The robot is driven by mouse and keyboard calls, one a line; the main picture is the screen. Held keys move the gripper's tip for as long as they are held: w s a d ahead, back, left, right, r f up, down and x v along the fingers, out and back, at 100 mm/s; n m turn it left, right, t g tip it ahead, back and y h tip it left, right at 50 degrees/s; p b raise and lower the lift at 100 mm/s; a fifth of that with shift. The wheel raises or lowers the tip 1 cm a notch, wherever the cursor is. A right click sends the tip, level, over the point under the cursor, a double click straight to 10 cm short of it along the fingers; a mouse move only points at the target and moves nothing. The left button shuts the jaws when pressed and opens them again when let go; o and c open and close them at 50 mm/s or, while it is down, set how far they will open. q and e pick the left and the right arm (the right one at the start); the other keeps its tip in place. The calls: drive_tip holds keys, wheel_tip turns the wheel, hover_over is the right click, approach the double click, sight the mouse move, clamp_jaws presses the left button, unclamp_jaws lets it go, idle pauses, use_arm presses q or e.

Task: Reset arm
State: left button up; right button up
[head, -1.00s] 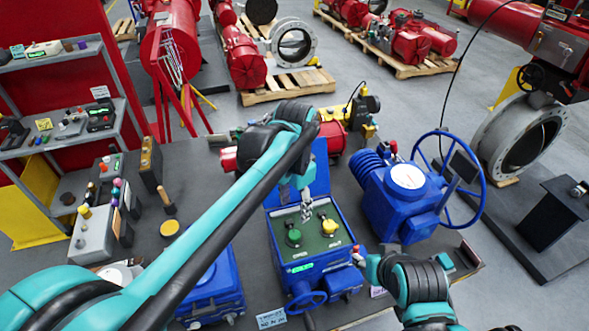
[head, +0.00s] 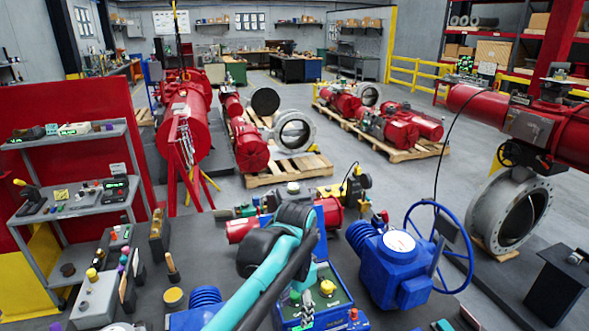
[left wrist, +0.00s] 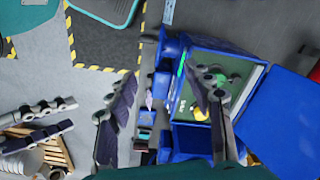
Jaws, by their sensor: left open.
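My left arm comes in from the lower left in the head view. My left gripper (head: 305,300) points down over the blue control box (head: 336,308), mostly hidden by my wrist. In the left wrist view, my left gripper (left wrist: 168,105) shows its two dark fingers well apart with nothing held between them. The box's green panel (left wrist: 222,82) and its yellow knob (left wrist: 200,114) lie behind the right finger. The yellow knob also shows in the head view (head: 327,287). My right gripper is not in view; only a bit of teal shows at the bottom edge.
A blue valve actuator (head: 400,270) with a blue handwheel (head: 464,245) stands right of the box. A red actuator (head: 330,210) lies behind it. A grey shelf (head: 75,205) stands at left. Small parts crowd the table's left side. Open floor (head: 385,180) lies beyond.

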use_arm(q)
drive_tip(key=s+a+f+n+t+b, duration=0.3)
drive_tip(key=s+a+f+n+b, duration=0.2)
drive_tip(key=a+f+b, duration=0.4)
drive_tip(key=s+a+f+n+t+b, duration=0.4)
drive_tip(key=s+a+f+b, duration=0.4)
drive_tip(key=f, duration=0.6)
drive_tip(key=shift+a+f+n+b, duration=0.4)
drive_tip(key=shift+a+n+b, duration=0.1)
drive_tip(key=shift+b, duration=0.45)
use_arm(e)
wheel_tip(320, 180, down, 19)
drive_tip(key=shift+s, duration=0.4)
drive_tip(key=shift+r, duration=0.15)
